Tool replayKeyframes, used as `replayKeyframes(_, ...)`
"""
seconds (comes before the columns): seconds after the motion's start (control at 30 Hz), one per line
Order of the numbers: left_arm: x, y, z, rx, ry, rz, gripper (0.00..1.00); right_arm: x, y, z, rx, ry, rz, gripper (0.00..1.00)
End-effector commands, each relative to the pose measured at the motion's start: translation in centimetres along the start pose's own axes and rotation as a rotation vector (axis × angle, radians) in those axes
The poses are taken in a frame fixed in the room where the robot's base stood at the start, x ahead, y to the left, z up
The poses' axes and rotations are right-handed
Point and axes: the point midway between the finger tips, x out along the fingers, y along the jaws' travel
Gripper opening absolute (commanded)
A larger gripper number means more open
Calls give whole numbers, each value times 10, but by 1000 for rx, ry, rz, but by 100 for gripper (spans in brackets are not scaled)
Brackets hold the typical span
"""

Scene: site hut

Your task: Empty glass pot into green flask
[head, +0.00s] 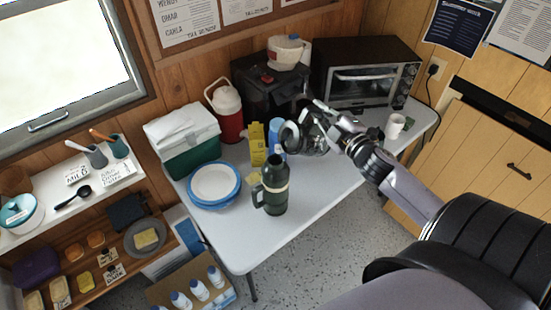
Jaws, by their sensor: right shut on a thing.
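The green flask (274,198) stands upright on the white table near its front edge, with a handle on its left side and a dark top. My right arm reaches in from the right, and its gripper (322,118) is shut on the glass pot (312,143). The pot is held above the table, up and to the right of the flask. It looks tipped, with its dark round rim facing left. The fingers partly cover the pot, and I cannot tell how much liquid is in it. My left gripper is not in view.
On the white table (325,182) stand blue-rimmed plates (214,184), a green-and-white cooler (182,140), a red jug (227,112), a yellow carton (257,146), a blue can (277,136), a black coffee machine (268,90), a toaster oven (364,73) and a white mug (395,126). The front right is clear.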

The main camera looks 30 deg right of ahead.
Motion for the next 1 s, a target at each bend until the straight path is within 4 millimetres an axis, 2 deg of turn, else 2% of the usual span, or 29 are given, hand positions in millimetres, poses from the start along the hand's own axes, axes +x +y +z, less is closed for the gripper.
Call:
replayKeyframes(0.3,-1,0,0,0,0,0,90,0,6,-18,-110,3,1,0)
replayKeyframes(1.0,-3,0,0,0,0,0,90,0,6,-39,-222,2,1,0)
